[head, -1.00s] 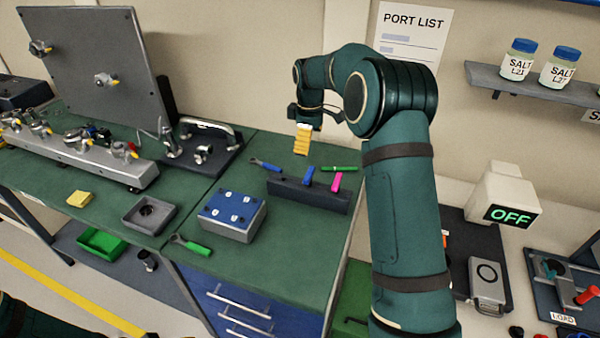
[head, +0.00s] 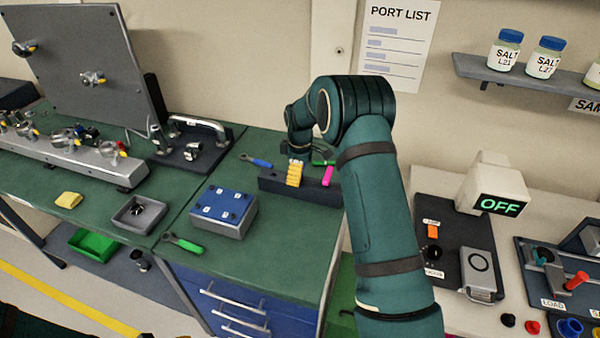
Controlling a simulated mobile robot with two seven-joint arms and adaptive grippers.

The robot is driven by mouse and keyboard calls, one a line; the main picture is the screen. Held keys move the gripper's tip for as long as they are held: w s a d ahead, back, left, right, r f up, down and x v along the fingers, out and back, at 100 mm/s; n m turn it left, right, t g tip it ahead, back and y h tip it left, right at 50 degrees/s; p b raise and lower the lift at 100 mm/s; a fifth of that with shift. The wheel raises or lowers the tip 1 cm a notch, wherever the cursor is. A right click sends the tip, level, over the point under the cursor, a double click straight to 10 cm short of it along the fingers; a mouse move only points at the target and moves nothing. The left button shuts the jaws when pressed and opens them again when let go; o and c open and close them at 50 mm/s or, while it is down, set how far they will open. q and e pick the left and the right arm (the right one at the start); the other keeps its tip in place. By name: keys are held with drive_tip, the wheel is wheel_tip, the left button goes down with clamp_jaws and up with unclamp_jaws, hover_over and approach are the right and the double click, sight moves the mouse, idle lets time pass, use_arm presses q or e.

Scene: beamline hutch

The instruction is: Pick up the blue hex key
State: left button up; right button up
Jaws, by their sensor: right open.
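My right gripper (head: 294,178) reaches down over the dark tool rack (head: 273,182) at the back of the green bench. Its yellow fingers are open and stand at the middle of the rack, left of the pink-handled key (head: 328,175). The blue hex key is hidden behind the fingers now; a second ago its blue handle stood upright in the rack, left of the pink one. I cannot tell whether the fingers are around it or touching it. My left gripper is not in view.
A blue-handled tool (head: 257,162) lies behind the rack, with a green one (head: 322,163) partly hidden. A blue-topped box (head: 223,211) and a green-handled tool (head: 183,243) are in front. The bench (head: 262,265) right of the box is clear.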

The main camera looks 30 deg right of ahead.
drive_tip(key=shift+f, duration=0.1)
drive_tip(key=c, duration=1.1)
wheel_tip(320, 180, up, 10)
drive_tip(key=shift+r, duration=0.1)
